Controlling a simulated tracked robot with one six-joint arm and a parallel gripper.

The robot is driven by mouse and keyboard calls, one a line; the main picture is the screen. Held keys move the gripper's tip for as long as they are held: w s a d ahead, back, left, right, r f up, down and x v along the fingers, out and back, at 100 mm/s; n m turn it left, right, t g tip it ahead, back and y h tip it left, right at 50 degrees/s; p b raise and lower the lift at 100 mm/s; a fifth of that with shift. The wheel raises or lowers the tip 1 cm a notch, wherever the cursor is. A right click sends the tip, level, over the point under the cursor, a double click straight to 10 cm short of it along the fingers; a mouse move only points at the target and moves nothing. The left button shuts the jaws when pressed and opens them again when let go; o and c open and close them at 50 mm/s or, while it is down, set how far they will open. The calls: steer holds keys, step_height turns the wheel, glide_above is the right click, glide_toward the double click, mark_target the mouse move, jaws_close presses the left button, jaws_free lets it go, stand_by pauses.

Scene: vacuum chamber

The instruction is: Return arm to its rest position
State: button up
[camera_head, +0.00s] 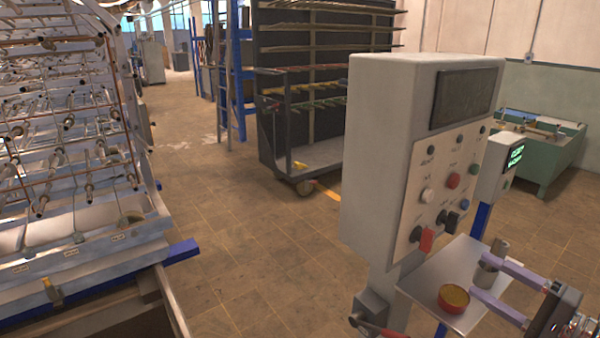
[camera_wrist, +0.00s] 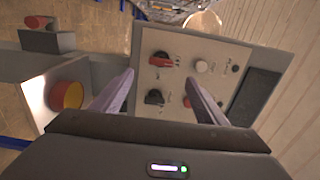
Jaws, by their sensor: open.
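My gripper (camera_head: 481,276) is at the lower right of the head view, beside the control box and over its small shelf. Its two purple fingers are apart with nothing seen between them. In the wrist view the open fingers (camera_wrist: 160,78) point toward the control panel (camera_wrist: 222,80) with its knobs and buttons. I cannot tell how far the fingertips are from the panel. The arm reaches in from the lower right corner; most of it is out of view.
The grey control box (camera_head: 390,130) stands close. Its shelf (camera_head: 430,285) holds a round red container with yellowish contents (camera_head: 453,298), near my fingers. A rack machine (camera_head: 70,130) is at left, a wheeled shelf cart (camera_head: 320,155) behind. The floor between is clear.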

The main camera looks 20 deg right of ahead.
steer(key=w+a+f+n+g+y, duration=0.1)
steer(key=w+a+n+g+y, duration=0.2)
steer(key=a, duration=0.6)
steer(key=w+a+n+g, duration=0.1)
steer(key=w+a+g, duration=0.1)
steer(key=a+g, duration=0.45)
steer(key=s+a+n+g+h, duration=0.1)
steer(key=s+a+n+h, duration=0.2)
steer(key=a, duration=0.7)
steer(key=s+a+n+g+h, duration=0.1)
steer(key=s+a+n+h, duration=0.3)
steer(key=a, duration=0.7)
steer(key=shift+s+r+n+h, duration=0.2)
steer(key=shift+r+n+h, duration=0.15)
steer(key=shift+n+h, duration=0.9)
steer(key=shift+a, duration=0.1)
